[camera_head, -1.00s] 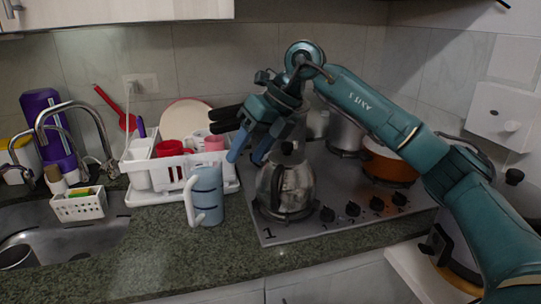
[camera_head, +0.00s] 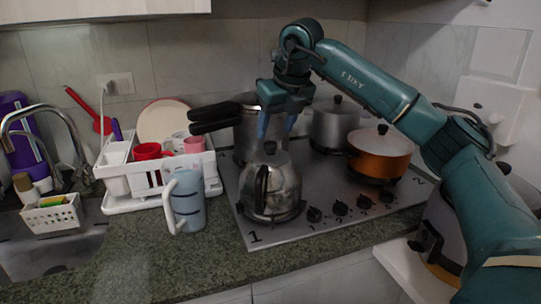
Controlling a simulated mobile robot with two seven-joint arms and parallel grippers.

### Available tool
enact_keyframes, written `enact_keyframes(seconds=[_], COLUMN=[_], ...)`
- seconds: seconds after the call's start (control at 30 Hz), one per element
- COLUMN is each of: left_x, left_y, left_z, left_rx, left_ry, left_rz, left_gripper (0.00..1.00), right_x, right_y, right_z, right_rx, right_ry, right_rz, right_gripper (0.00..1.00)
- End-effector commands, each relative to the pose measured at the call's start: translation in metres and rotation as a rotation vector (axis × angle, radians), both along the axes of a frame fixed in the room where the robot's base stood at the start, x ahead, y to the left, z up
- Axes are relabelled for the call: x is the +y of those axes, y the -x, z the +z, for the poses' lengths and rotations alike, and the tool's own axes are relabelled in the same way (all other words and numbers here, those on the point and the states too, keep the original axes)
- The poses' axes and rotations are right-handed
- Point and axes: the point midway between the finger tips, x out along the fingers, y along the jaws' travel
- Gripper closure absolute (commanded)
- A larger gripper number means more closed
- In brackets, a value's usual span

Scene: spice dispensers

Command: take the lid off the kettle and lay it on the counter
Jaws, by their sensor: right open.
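The kettle (camera_head: 283,190) is a shiny metal pot with a dark handle, standing on the front left of the stove top. Its lid (camera_head: 268,159) is in place on top, with a dark knob (camera_head: 270,147). My right gripper (camera_head: 277,128) is open and empty, fingers pointing down. In the picture its fingertips appear just above the knob, with a small gap. How far they are from it in depth is hard to tell. The counter (camera_head: 170,262) is dark green speckled stone. My left gripper is not in view.
A blue-grey pitcher (camera_head: 187,203) stands on the counter left of the kettle. A white dish rack (camera_head: 125,175) with cups is behind it. A tall pot (camera_head: 250,130), a grey pot (camera_head: 334,125) and an orange pot (camera_head: 380,153) stand behind and right. The front counter is clear.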

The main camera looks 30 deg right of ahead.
Motion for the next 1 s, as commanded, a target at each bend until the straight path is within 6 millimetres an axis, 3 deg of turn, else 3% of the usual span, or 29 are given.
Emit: enact_keyframes(seconds=[0.3,0.6,1.0], left_x=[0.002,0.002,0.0], left_y=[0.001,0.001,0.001], left_z=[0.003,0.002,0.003], left_rx=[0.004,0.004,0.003], left_ry=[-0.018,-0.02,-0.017], left_rz=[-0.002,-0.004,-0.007], left_gripper=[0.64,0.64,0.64], right_x=[-0.003,-0.003,-0.003], right_y=[-0.02,-0.022,-0.022], right_z=[-0.039,-0.044,-0.043], right_rx=[0.004,0.002,0.001], right_ry=[0.0,0.0,0.0], right_rz=[0.0,0.001,0.0], right_gripper=[0.46,0.46,0.78])
